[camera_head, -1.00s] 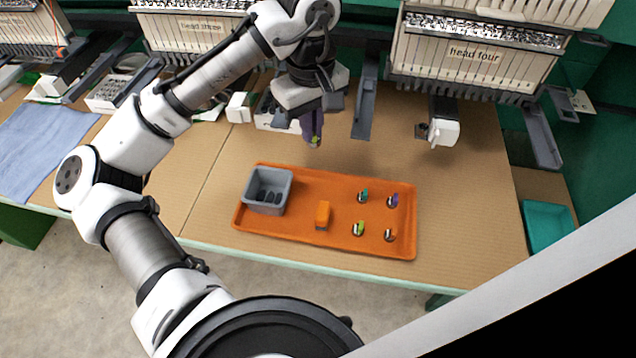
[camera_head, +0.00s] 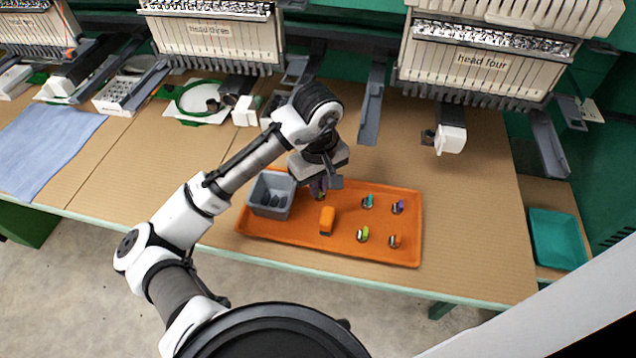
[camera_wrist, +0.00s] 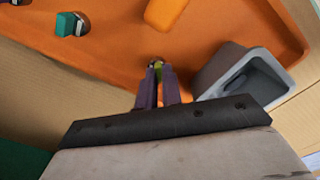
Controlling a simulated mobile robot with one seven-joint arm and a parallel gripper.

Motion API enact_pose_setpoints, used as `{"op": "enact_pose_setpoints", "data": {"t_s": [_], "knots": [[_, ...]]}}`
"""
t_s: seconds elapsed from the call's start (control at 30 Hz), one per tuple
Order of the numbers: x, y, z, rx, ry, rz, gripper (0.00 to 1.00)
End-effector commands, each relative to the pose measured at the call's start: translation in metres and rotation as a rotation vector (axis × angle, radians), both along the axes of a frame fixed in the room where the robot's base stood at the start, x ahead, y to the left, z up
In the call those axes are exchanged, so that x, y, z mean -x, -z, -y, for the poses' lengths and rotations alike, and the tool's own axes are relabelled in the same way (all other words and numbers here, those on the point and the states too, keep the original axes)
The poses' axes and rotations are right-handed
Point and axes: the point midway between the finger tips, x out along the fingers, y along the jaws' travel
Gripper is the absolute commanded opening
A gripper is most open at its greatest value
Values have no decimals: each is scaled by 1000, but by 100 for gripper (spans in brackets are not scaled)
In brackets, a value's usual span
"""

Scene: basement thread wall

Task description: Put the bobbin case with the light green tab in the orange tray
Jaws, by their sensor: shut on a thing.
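My gripper (camera_head: 318,190) points down at the tray's back edge, between a grey bin and an orange block. In the wrist view its purple fingers (camera_wrist: 157,78) are shut on a bobbin case with a light green tab (camera_wrist: 158,67); only a bit of metal and tab shows between the tips. The orange tray (camera_head: 290,232) lies on the table under and in front of the gripper, and fills much of the wrist view (camera_wrist: 110,50). Whether the held case touches the tray, I cannot tell. Another case with a light green tab (camera_head: 363,235) stands in the tray.
In the tray are the grey bin (camera_head: 257,207) with dark pieces, the orange block (camera_head: 326,220), and cases with teal (camera_head: 367,201), purple (camera_head: 398,207) and orange (camera_head: 394,241) tabs. A teal tray (camera_head: 556,240) is at right. Machine heads line the back.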

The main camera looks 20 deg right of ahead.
Motion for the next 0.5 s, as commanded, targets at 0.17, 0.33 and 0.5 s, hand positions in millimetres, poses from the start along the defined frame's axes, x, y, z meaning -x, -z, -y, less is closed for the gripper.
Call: {"op": "enact_pose_setpoints", "data": {"t_s": [0.17, 0.33, 0.5], "knots": [[0, 0, 0, 0, -1, 0, 0], [0, 1, 0, 0, 0, 0, 20], [0, 1, 0, 0, -1, 1, 29]]}}
